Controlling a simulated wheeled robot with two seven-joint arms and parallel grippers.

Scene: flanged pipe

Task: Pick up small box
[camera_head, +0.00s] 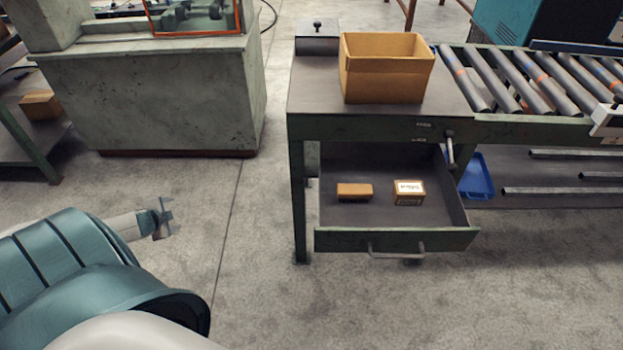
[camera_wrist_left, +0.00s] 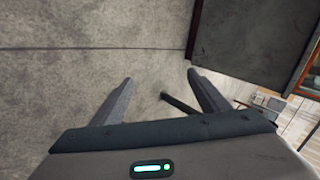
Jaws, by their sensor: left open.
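Two small boxes lie in the open drawer (camera_head: 340,214) of the green metal table. One is a plain orange-brown box (camera_head: 354,191) on the left. The other is a brown box with a white label (camera_head: 409,192) on the right. They stand apart. My left gripper (camera_head: 163,217) is open and empty, over the floor well left of the drawer. In the left wrist view its two fingers (camera_wrist_left: 160,78) are spread with nothing but floor between them. Neither small box can be made out in that view. My right gripper is not in view.
A large open cardboard box (camera_head: 386,75) stands on the tabletop above the drawer. A roller conveyor (camera_head: 520,85) joins the table at right. A blue tray (camera_head: 477,177) lies below it. A handle (camera_head: 397,250) sticks out from the drawer front. The floor between my left gripper and the table is clear.

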